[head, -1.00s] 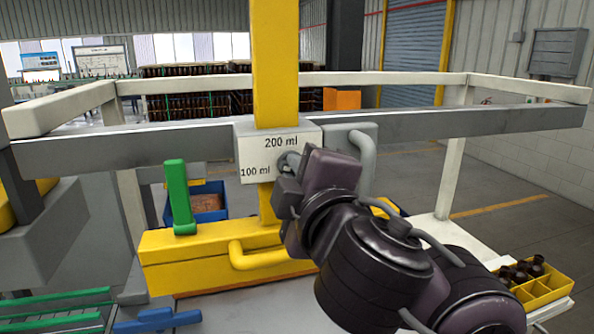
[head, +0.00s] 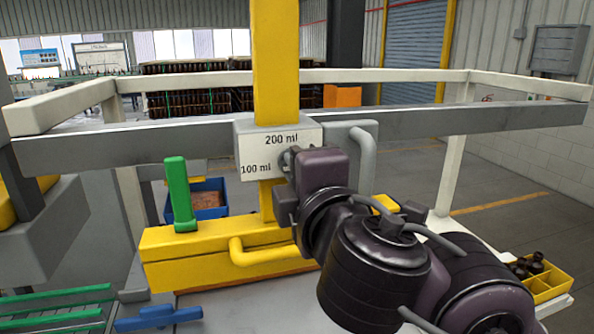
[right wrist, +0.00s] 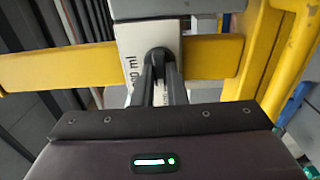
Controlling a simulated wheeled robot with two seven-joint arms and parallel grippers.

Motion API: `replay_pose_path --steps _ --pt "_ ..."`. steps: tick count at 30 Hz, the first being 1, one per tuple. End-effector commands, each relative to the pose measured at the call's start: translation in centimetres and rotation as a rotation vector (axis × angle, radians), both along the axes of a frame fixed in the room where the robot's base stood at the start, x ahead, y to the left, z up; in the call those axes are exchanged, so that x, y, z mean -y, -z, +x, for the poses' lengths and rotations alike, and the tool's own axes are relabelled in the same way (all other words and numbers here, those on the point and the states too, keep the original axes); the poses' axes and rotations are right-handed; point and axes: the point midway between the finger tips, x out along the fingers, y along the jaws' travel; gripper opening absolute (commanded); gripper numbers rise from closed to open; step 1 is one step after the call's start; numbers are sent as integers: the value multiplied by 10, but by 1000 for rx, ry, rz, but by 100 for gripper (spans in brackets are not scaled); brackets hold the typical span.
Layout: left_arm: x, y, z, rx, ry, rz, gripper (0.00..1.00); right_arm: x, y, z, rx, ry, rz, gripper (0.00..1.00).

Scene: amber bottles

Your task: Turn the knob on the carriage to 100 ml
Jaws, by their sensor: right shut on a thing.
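The carriage (head: 245,160) is a grey box on the grey rail, with a white face marked "200 ml" at the top and "100 ml" at the left. Its knob (head: 286,160) is a small grey part at the lower right of the face, mostly hidden by my right gripper. My right gripper (head: 290,172) is shut on the knob. In the right wrist view its two dark fingers (right wrist: 160,78) reach the white face and close around the knob. The knob's pointing direction is hidden. My left gripper is not in view.
A yellow beam (head: 190,252) with a green upright handle (head: 180,195) and a yellow loop handle hangs below the carriage. A grey bent handle (head: 365,160) is just right of it. A yellow crate (head: 548,285) with dark bottles stands at lower right.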

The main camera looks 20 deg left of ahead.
Motion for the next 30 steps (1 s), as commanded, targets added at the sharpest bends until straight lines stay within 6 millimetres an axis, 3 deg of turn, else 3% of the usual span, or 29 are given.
replay_pose_path --steps 2,3,8,17,30 --pt "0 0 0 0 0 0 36 -1 1 0 1 -2 -5 0" --pt "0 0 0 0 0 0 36 -1 1 0 1 -2 -5 14" --pt "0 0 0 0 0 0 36 0 1 0 0 -1 -4 34" --pt "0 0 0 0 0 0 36 1 1 -2 0 -1 -1 34" --pt "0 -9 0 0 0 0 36 34 0 -53 -4 -5 2 34"
